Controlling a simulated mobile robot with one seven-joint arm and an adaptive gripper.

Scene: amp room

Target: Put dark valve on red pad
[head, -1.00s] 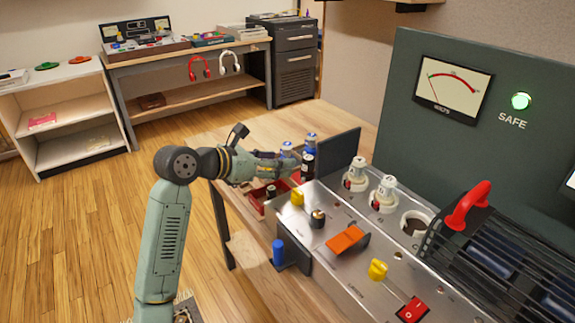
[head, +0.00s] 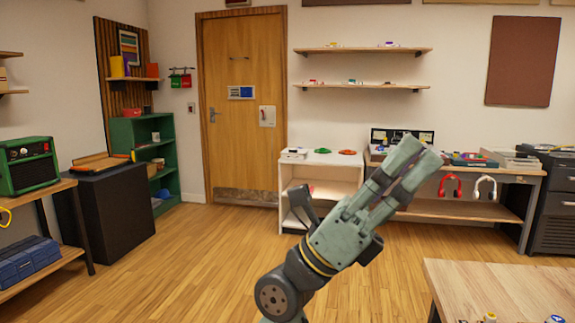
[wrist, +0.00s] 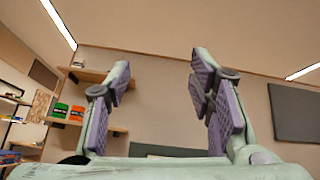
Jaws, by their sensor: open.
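My gripper (head: 420,154) is raised in the middle of the head view, fingers pointing up and right. In the wrist view my gripper (wrist: 160,80) has its two fingers wide apart with nothing between them. No dark valve can be made out in the current frames. A small flat red piece (head: 347,152) lies on top of the white shelf unit (head: 325,164), beside a green one (head: 319,150); I cannot tell whether it is the red pad. A blue-topped item (head: 556,319) shows at the bottom edge of the head view on the wooden table (head: 500,285).
A workbench (head: 450,210) with red headphones (head: 450,186) and white headphones (head: 484,187) stands behind my gripper. A dark cabinet (head: 556,215) is at right. A door (head: 241,130), green shelf (head: 153,150) and black box (head: 105,210) are left. The wooden floor between is open.

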